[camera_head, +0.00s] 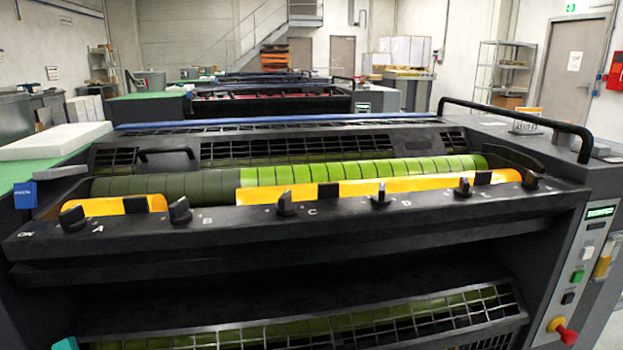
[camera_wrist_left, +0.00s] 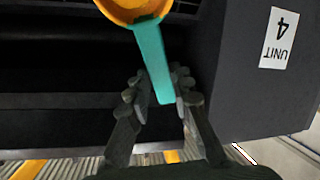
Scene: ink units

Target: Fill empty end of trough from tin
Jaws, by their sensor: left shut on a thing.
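The trough runs along the press front in the head view. Yellow ink (camera_head: 380,187) lies along its middle and right, and a shorter yellow stretch (camera_head: 115,206) shows at its left end. A dark gap without yellow lies between them, near knob B. The roller behind is bright green (camera_head: 350,171) at the right and dull dark green (camera_head: 160,184) at the left. In the left wrist view my left gripper (camera_wrist_left: 158,84) is shut on a teal handle (camera_wrist_left: 152,55). A round orange-yellow vessel (camera_wrist_left: 132,8), cut off by the frame, joins its end. I cannot identify a tin.
Black knobs (camera_head: 285,204) stand along the front rail. A barred guard (camera_head: 330,332) lies below it. A handrail (camera_head: 520,118) and a control panel with a red stop button (camera_head: 566,332) are at the right. A white block (camera_head: 55,141) lies at the left.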

